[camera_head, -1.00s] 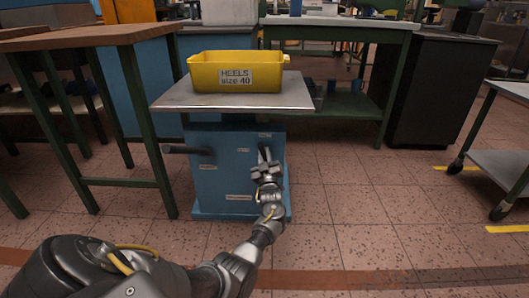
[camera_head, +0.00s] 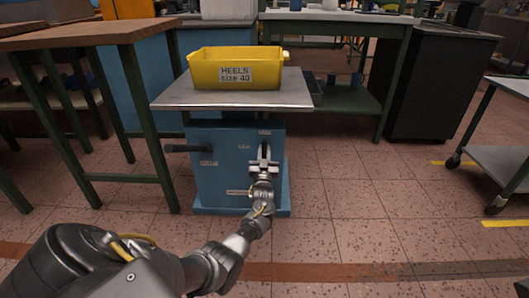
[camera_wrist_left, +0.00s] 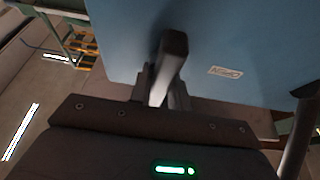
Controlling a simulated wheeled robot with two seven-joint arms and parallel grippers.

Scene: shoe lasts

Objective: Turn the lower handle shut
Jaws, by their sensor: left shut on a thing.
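The blue cabinet (camera_head: 222,165) has two dark handles on its front. One handle (camera_head: 264,152) at the right stands roughly upright; I take it as the lower handle, though the height difference is hard to tell. My left gripper (camera_head: 263,166) is at this handle, shut on it. In the left wrist view the handle (camera_wrist_left: 171,62) runs down between the fingers (camera_wrist_left: 163,92), and its lower end is hidden there. The other handle (camera_head: 182,148) sticks out level to the left and is apart from the gripper. My right gripper is not in view.
A yellow box (camera_head: 221,75) labelled HEELS size 40 sits on the grey top (camera_head: 173,96) above the cabinet. A wooden table (camera_head: 85,37) stands close at the left. A trolley (camera_head: 507,168) stands at the right. The floor between is clear.

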